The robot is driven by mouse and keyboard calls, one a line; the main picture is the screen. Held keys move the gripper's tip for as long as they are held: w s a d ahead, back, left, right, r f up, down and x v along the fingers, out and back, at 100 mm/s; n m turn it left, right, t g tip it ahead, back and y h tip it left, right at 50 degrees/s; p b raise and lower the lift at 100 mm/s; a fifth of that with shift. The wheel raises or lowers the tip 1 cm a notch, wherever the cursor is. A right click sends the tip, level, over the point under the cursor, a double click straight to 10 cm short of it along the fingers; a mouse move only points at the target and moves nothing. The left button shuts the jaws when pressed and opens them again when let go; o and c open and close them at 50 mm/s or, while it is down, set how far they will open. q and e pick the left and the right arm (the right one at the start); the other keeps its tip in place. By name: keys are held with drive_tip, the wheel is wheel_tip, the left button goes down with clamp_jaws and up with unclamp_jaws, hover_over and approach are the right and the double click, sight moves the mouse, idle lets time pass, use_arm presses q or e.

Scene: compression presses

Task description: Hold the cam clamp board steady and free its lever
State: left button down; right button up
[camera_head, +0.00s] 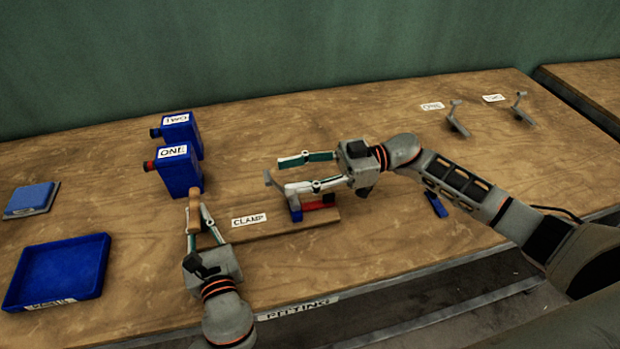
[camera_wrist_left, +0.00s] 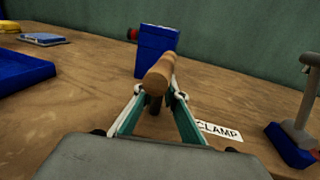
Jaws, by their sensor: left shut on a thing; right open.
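The clamp board (camera_head: 285,229) lies flat near the table's front edge. A wooden handle (camera_head: 195,206) stands up at its left end and also shows in the left wrist view (camera_wrist_left: 160,74). My left gripper (camera_head: 203,228) is shut on this handle. At the board's right part is the cam clamp, with a blue part (camera_head: 295,212) and a red part (camera_head: 324,201). Its grey lever (camera_head: 270,180) rises to the left and also shows in the left wrist view (camera_wrist_left: 305,98). My right gripper (camera_head: 284,174) is open beside the lever, partly hiding the clamp; contact is unclear.
Blue boxes labelled ONE (camera_head: 180,172) and TWO (camera_head: 184,132) stand behind the handle. A blue tray (camera_head: 100,262) and a blue pad (camera_head: 30,198) lie at the left. Two grey levers (camera_head: 456,122) (camera_head: 522,110) are at the back right. A small blue piece (camera_head: 435,205) lies beneath my right arm.

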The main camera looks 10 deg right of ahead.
drive_tip(key=shift+d, duration=2.25)
use_arm(q)
drive_tip(key=c, duration=2)
unclamp_jaws()
